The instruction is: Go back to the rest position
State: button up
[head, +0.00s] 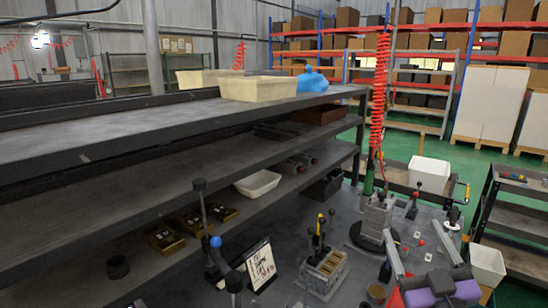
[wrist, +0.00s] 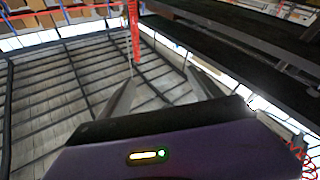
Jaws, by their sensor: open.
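My gripper (head: 414,234) is at the lower right of the head view, above the workbench, with its purple body below and its fingers pointing up and away. Its two fingers also show in the wrist view (wrist: 160,76), spread apart with nothing between them. A grey valve block (head: 325,272) with black and yellow levers stands on the bench, left of my gripper. Another grey block (head: 375,218) stands on a round black base behind my gripper. My gripper appears apart from both blocks.
A dark multi-level shelf (head: 120,135) fills the left, with cream bins (head: 258,89), a white tray (head: 258,184) and brass parts (head: 165,239). A red coiled hose (head: 380,95) hangs over the bench. A white bin (head: 429,172) stands behind. The wrist view faces the roof (wrist: 60,90).

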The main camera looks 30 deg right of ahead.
jog(key=s+a+f+n+y, duration=0.2)
jog(key=s+a+f+y, duration=0.25)
jog(key=a, duration=0.35)
jog(key=s+a+f+n+y, duration=0.2)
jog(key=s+a+f+y, duration=0.2)
jog(key=a+f, duration=0.3)
jog(key=s+a+f+g, duration=0.1)
jog(key=s+a+f, duration=0.1)
jog(key=s, duration=0.3)
jog(key=s+a+f+m+g+y, duration=0.1)
jog(key=s+a+f, duration=0.2)
jog(key=s+a, duration=0.2)
jog(key=s+a+f+g+y, duration=0.1)
jog(key=s+a+f+g, duration=0.1)
jog(key=s, duration=0.3)
jog(key=shift+s+a+f+m, duration=0.3)
jog(key=shift+s+a+f, duration=0.15)
jog(key=shift+a, duration=0.35)
